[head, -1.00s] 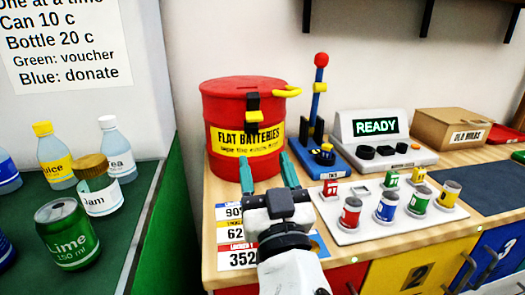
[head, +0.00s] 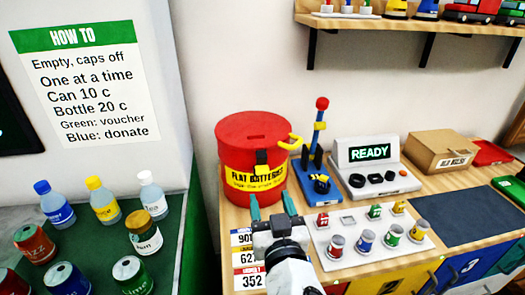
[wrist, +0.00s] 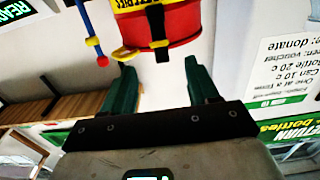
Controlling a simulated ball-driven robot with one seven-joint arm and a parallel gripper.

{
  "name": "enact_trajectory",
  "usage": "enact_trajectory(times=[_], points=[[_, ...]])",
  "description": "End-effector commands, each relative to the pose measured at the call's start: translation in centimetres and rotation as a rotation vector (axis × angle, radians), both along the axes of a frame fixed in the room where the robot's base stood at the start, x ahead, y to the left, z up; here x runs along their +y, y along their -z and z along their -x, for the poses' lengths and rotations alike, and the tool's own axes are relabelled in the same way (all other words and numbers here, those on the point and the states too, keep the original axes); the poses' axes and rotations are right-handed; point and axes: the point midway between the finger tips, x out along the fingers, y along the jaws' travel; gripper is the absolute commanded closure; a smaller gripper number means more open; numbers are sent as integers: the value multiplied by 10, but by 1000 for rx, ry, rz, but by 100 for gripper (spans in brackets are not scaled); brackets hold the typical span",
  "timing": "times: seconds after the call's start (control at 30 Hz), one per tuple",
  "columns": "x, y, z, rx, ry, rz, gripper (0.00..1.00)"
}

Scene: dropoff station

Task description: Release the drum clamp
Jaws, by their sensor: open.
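The red drum (head: 238,160) stands on the wooden counter, with a yellow "FLAT BATTERIES" label and a slot in its lid. A black clamp (head: 262,157) sits on its front, and a yellow handle (head: 291,143) sticks out at its upper right. My gripper (head: 272,203) is open and empty, low in front of the drum and apart from it. In the wrist view, my open gripper (wrist: 160,70) points toward the drum (wrist: 185,25), whose black strap (wrist: 156,22) lies roughly between the fingers, beyond the tips.
A blue stand with a red-knobbed lever (head: 318,130) stands close right of the drum. A READY console (head: 370,170), a tray of small cans (head: 345,250) and a cardboard box (head: 440,150) are farther right. Bottles and cans crowd the green-edged counter (head: 180,240) at left.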

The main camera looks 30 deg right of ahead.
Motion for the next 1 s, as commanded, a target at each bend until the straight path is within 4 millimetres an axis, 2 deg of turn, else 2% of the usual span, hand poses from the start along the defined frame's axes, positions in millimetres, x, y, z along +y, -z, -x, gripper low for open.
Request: enact_trajectory(times=[0.23,0.7,1.0], points=[[-4,-2,-10,12,4,-2,40],[-29,-3,-85,11,3,-2,40],[-34,0,-102,11,1,-1,40]])
